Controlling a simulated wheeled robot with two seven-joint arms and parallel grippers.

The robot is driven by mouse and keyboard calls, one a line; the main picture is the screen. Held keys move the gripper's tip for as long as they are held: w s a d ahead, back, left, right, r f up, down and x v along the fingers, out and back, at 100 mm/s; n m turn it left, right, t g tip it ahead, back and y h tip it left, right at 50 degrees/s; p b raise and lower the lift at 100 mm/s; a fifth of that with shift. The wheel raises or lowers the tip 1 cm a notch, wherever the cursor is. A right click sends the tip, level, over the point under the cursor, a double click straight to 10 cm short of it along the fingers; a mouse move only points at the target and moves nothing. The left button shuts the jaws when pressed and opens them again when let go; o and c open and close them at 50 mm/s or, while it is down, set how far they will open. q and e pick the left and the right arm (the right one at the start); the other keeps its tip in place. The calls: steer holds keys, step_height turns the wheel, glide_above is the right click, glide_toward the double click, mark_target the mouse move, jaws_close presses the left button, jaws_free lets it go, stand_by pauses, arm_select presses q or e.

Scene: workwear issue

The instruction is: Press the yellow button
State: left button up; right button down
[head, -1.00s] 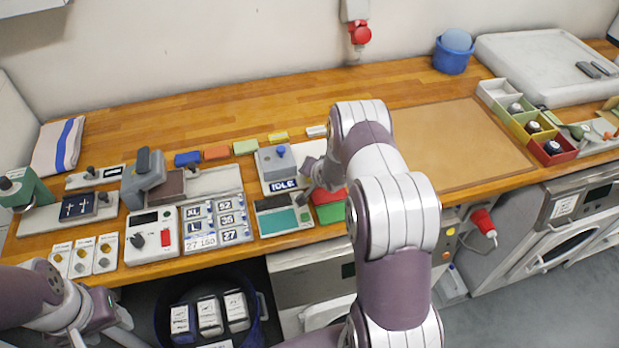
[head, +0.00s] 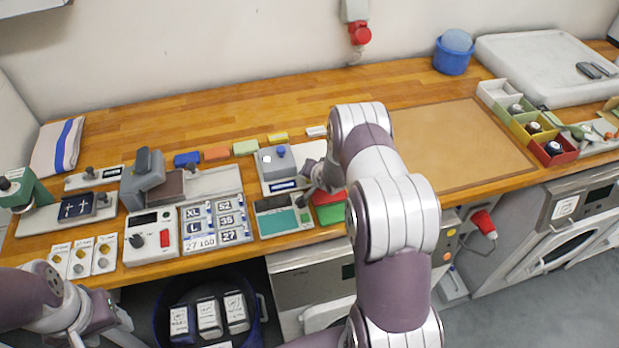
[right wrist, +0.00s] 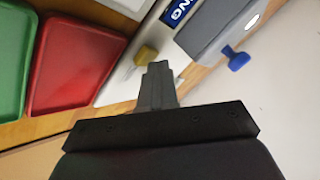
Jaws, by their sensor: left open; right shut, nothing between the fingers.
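The yellow button (right wrist: 147,53) shows in the right wrist view, on a pale plate beside a grey unit with a blue knob (right wrist: 236,58). In the head view this unit (head: 277,163) stands mid-counter, and my right gripper hides the button. My right gripper (right wrist: 158,72) is shut and empty, its fingertips right at the button and overlapping its edge; I cannot tell if they touch. It also shows in the head view (head: 306,192). The unit's blue label (right wrist: 178,12) shows letters ending "NG". My left gripper (head: 104,330) is open at lower left, away from the unit.
A red tray (right wrist: 72,65) and a green tray (right wrist: 12,60) lie close to my right gripper. A green-screened device (head: 277,218) stands just left of it. Coloured blocks (head: 217,154) lie behind. The brown mat (head: 450,145) at right is bare.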

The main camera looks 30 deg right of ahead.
stand_by(0.4)
steer(key=shift+r+p, duration=0.7)
steer(key=shift+r, duration=0.1)
step_height(320, 180, up, 5)
steer(key=p, duration=0.4)
stand_by(0.6)
